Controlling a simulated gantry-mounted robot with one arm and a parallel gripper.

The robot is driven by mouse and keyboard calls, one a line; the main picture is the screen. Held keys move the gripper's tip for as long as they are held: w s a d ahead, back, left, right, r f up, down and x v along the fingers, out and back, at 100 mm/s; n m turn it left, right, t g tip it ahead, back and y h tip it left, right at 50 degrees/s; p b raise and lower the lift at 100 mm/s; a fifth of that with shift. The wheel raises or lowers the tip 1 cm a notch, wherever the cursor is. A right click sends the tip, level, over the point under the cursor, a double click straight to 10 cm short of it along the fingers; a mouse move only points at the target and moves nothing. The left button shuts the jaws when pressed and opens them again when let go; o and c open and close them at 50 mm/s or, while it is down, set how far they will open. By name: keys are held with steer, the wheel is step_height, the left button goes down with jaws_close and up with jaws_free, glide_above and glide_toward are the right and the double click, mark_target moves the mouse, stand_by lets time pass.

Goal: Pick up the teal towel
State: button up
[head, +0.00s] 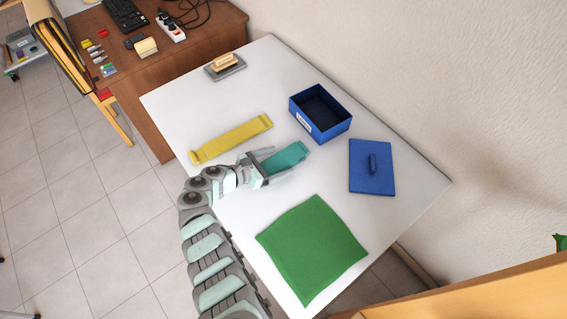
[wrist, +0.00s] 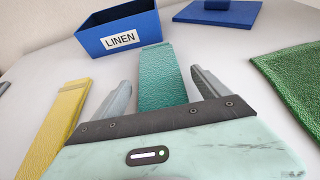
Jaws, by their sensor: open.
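The teal towel (head: 288,157) is a narrow folded strip lying on the white table. It also shows in the wrist view (wrist: 162,78), running between my two fingers towards the blue box. My gripper (head: 272,158) is open, with one finger on each side of the towel's near part. In the wrist view my gripper (wrist: 160,92) shows a gap between each finger and the towel. The towel's near end is hidden behind the gripper body. I cannot tell the exact height of the fingertips above the table.
An open blue box (head: 308,132) labelled LINEN stands beyond the towel, its lid (head: 371,178) to the right. A yellow folded towel (head: 230,139) lies left and a green cloth (head: 312,248) lies at the front. A brush on a grey tray (head: 225,71) sits at the far corner.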

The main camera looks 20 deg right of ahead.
steer(key=shift+w+d+f, duration=0.1)
steer(key=shift+d+f, duration=0.2)
steer(key=shift+d, duration=0.25)
steer(key=shift+c, duration=0.3)
steer(key=c, duration=1.4)
steer(key=shift+r, duration=0.1)
steer(key=shift+c, duration=0.2)
